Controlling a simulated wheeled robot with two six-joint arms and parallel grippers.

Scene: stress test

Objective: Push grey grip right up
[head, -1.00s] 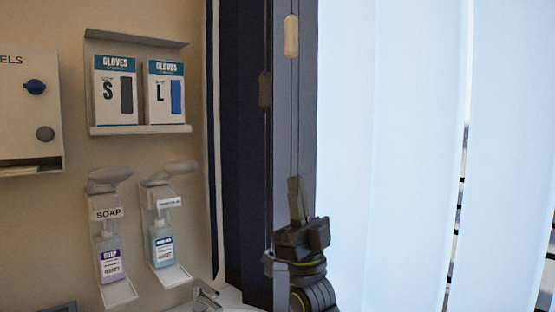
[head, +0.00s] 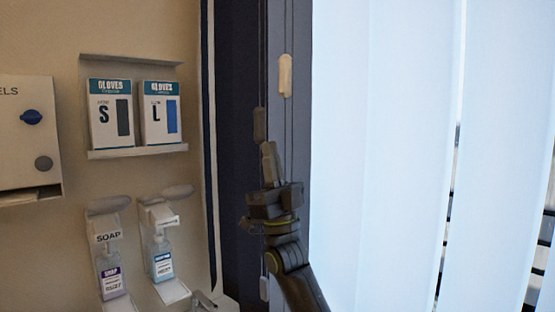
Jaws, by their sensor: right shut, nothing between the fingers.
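The grey grip (head: 260,124) is a small dark tassel hanging upright on a cord against the dark window frame in the head view. My right gripper (head: 268,144) points upward, with its fingers shut and nothing between them. Its fingertips are just below and slightly right of the grey grip's lower end. I cannot tell if they touch. My left gripper is not in view.
A cream grip (head: 285,75) hangs on a cord higher and to the right. Another pale grip (head: 264,288) hangs low beside my arm. White blind slats (head: 385,150) fill the right. Glove boxes (head: 110,113) and soap dispensers (head: 110,255) are on the left wall.

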